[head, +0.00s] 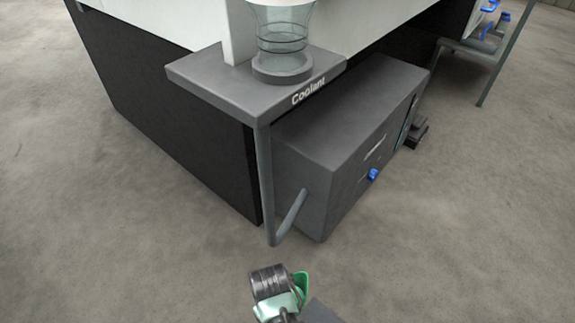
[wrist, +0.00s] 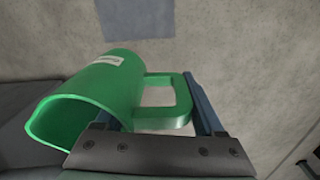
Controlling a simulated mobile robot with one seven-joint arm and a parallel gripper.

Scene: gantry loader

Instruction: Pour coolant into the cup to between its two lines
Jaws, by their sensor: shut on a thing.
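A clear cup (head: 284,25) with dark lines around it stands upright on a round dark base, on a small grey shelf (head: 215,85) labelled "Coolant". Its top is cut off by the picture edge, and I cannot make out any liquid in it. My gripper (wrist: 152,85) is shut on the handle of a green jug (wrist: 95,98) with a small pale label. The jug is tilted in the wrist view, with its wide mouth to the lower left; its contents are hidden. In the head view only a bit of green (head: 301,284) shows at the bottom, well below the shelf.
A grey cabinet (head: 345,130) with a blue knob (head: 373,175) stands under the shelf. A bent grey rail (head: 265,185) drops from the shelf's front corner. The concrete floor (head: 450,240) is clear in front and to the right.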

